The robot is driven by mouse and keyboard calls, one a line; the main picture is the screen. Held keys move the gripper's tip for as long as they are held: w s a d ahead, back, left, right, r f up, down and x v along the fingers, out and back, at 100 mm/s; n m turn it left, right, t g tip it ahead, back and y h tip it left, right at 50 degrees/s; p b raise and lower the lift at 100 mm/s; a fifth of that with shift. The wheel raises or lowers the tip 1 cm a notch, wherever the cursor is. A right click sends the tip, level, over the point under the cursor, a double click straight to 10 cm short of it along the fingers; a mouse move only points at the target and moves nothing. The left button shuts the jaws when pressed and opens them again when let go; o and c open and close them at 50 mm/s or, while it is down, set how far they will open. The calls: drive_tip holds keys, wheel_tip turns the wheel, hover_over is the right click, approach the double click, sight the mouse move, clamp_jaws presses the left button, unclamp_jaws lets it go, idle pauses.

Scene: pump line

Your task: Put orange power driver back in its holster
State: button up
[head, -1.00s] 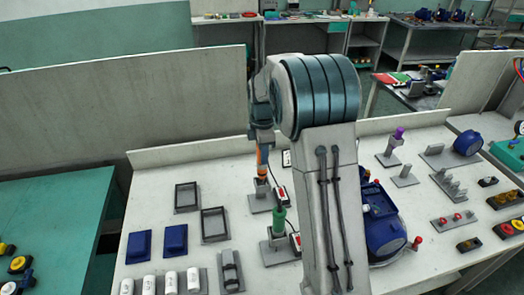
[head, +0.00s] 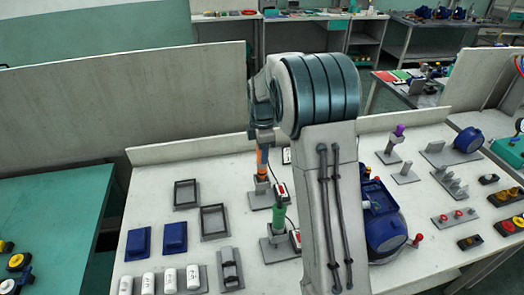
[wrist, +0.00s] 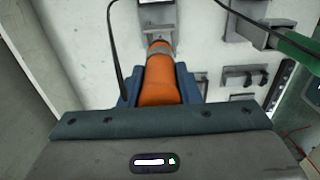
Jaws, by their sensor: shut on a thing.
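The orange power driver (head: 263,158) is upright in the head view, partly hidden by my arm. It also shows in the wrist view (wrist: 160,85), between the two fingers of my gripper (wrist: 158,88), which is shut on it. Its lower end is at the grey holster (head: 262,190), which also shows in the wrist view (wrist: 157,14). I cannot tell how deep the driver sits in the holster. In the head view my gripper (head: 263,142) is mostly hidden behind my wrist.
A green driver (head: 278,222) stands in a similar holster in front. Empty grey frames (head: 186,194), blue blocks (head: 174,237) and white cylinders (head: 170,281) lie to the left. A blue pump (head: 384,225) is right of my arm. A dark cable (wrist: 113,50) hangs beside the gripper.

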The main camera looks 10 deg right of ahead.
drive_tip(key=shift+f+b, duration=1.7)
drive_tip(key=shift+f, duration=0.9)
drive_tip(key=o, duration=1.1)
drive_tip(key=shift+r, duration=0.1)
wheel_tip(320, 180, up, 6)
drive_tip(key=p, duration=0.4)
